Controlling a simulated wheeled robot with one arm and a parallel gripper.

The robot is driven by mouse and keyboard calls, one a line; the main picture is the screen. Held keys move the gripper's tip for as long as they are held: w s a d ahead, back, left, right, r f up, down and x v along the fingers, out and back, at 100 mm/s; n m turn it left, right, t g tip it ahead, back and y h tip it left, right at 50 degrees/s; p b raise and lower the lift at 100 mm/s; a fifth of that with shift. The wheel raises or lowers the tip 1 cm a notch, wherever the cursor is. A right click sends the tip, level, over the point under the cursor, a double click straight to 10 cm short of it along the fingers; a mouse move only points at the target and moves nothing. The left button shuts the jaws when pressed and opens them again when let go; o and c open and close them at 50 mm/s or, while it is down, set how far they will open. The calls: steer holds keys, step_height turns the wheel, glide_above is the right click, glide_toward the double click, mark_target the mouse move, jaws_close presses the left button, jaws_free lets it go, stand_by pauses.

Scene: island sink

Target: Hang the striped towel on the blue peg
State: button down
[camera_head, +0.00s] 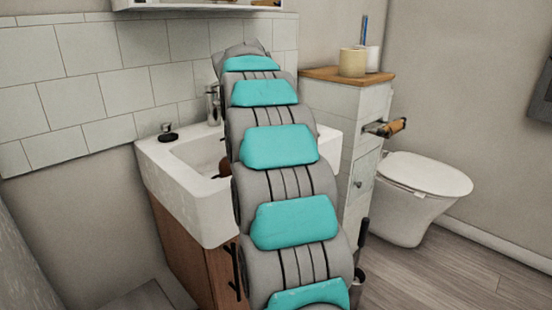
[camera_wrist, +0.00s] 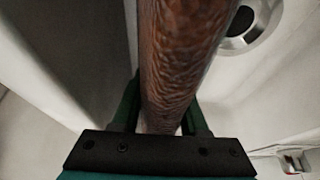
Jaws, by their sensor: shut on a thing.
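My gripper (camera_wrist: 162,116) shows in the wrist view with its dark green fingers on either side of a brown, mottled, rounded long thing (camera_wrist: 180,45). It is shut on this brown thing. In the head view, a small piece of something brown (camera_head: 223,167) shows at the basin beside my arm; most of it is hidden. My grey and teal arm hides the gripper in the head view. I cannot make out a striped towel or a blue peg in either view.
The white sink (camera_head: 168,167) stands on a brown cabinet (camera_head: 180,245). A black-topped item (camera_head: 168,133) sits on its rim. Right are a narrow cabinet (camera_head: 352,105) with a cream cup (camera_head: 352,62), a paper holder (camera_head: 385,127) and a toilet (camera_head: 420,185). The wrist view shows a drain (camera_wrist: 240,24).

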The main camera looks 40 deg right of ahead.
steer(key=shift+c, duration=2.2)
jaws_free()
steer(key=shift+p, duration=0.5)
steer(key=shift+a+r, duration=0.1)
steer(key=shift+d+b+v, duration=0.2)
steer(key=shift+b+v, duration=0.45)
steer(key=shift+v, duration=3.1)
steer(key=shift+s+r, duration=0.1)
steer(key=shift+s, duration=0.05)
